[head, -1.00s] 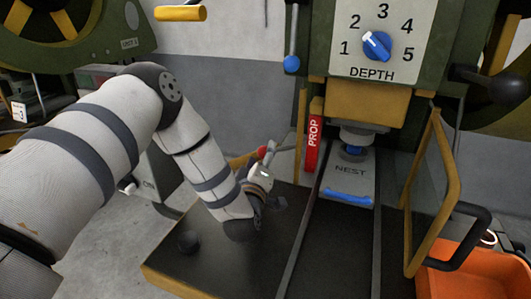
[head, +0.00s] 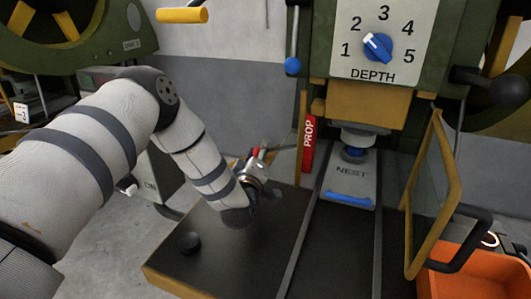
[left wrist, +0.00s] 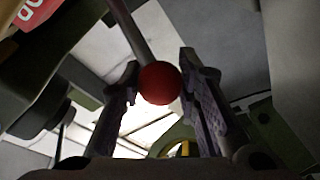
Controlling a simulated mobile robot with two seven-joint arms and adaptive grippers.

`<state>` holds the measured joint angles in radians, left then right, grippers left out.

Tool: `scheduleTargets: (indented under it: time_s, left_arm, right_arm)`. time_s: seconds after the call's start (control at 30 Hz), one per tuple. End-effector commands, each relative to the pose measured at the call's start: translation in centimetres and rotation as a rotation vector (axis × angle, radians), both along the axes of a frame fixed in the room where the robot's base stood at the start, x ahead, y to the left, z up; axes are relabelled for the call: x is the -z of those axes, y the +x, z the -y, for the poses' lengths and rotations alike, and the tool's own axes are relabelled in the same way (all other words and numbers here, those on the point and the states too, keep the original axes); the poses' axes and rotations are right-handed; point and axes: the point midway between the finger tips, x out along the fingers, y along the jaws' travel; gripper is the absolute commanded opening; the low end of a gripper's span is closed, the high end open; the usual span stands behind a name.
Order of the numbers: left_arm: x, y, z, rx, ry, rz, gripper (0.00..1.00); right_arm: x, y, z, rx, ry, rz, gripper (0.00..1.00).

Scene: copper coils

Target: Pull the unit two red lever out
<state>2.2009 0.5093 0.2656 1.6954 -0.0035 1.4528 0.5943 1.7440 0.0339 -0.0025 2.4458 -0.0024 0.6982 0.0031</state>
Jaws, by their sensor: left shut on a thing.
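The red lever shows in the left wrist view as a round red knob (left wrist: 160,83) on a grey metal rod that runs up out of the picture. The knob lies between the two fingers of my left gripper (left wrist: 158,90), which is shut on it. In the head view my left gripper (head: 259,160) is above the dark bench beside the press, with a small patch of red at its fingers. The gripper covers most of the knob there. My right gripper is not in view.
The press has a DEPTH dial (head: 377,46) and a NEST block (head: 350,180) on the bench (head: 225,260). A red PROP bar (head: 308,143) stands close to the right of my left gripper. A yellow guard frame (head: 443,190) and an orange bin (head: 480,272) are at the right.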

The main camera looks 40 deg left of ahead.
Motion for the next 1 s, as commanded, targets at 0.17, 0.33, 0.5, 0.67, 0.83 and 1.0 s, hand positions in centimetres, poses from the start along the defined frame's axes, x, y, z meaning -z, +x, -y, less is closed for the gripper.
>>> scheduleTargets:
  time_s: [0.17,0.33,0.5,0.67,0.83,1.0]
  left_arm:
    - [-0.7,-0.6,-3.1,-0.007,0.004,0.01,0.0]
    - [-0.5,-0.8,-3.7,-0.007,0.003,0.008,0.0]
    - [-0.5,-0.8,-3.7,-0.009,0.004,0.009,0.0]
    - [-0.4,-0.8,-3.6,-0.008,0.004,0.007,0.54]
    - [-0.3,-0.8,-3.6,-0.006,0.003,0.004,0.54]
    - [-0.1,-1.7,-3.1,-0.004,0.001,0.0,0.54]
  right_arm:
    - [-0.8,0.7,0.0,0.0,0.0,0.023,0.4]
    - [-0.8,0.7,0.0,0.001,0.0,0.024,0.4]
    - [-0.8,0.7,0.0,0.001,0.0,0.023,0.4]
    - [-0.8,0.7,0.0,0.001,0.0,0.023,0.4]
    - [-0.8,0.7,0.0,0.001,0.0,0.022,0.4]
    - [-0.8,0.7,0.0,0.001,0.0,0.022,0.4]
